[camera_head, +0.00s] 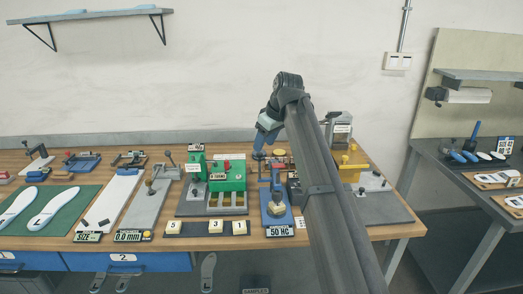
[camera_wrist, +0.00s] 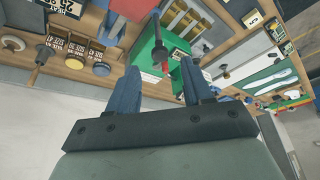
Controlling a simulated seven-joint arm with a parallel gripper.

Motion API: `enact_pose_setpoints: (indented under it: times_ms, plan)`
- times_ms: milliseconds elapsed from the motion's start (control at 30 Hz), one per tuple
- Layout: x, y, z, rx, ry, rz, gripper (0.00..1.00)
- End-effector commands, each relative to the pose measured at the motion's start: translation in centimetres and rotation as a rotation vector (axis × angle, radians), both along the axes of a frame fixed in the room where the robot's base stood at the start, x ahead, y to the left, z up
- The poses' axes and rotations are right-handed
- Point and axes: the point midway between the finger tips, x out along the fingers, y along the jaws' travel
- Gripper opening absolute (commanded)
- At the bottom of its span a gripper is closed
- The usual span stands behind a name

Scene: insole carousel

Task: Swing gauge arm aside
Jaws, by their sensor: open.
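My gripper (camera_head: 260,152) is above the back of the bench in the head view, near the blue stand. In the wrist view its two blue fingers (camera_wrist: 160,72) are spread apart with nothing between them. A blue stand (camera_head: 275,215) with an upright post and a round seat stands behind a "50 HC" sign (camera_head: 280,231). A grey plate (camera_head: 148,205) with a small upright post stands behind a "0.0 mm" sign (camera_head: 133,236). I cannot tell which fitting is the gauge arm. My own arm hides part of the bench right of the blue stand.
A green machine (camera_head: 228,174) stands left of the blue stand; its green body (camera_wrist: 146,48) and a black-handled lever (camera_wrist: 160,45) show in the wrist view. A yellow fixture (camera_head: 352,168) stands to the right. White insoles lie on a green mat (camera_head: 62,222) at left.

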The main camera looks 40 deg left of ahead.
Motion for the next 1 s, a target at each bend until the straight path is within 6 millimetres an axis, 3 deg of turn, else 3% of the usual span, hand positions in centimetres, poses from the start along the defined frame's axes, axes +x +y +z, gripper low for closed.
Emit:
enact_pose_setpoints:
  times_ms: [300, 700, 1000]
  plan:
    - [0.0, 1.4, -3.3, -0.001, 0.001, 0.0, 0.5]
    - [0.0, 1.6, -3.8, 0.0, 0.0, 0.0, 0.5]
    - [0.0, 1.6, -3.8, 0.0, 0.0, 0.0, 0.23]
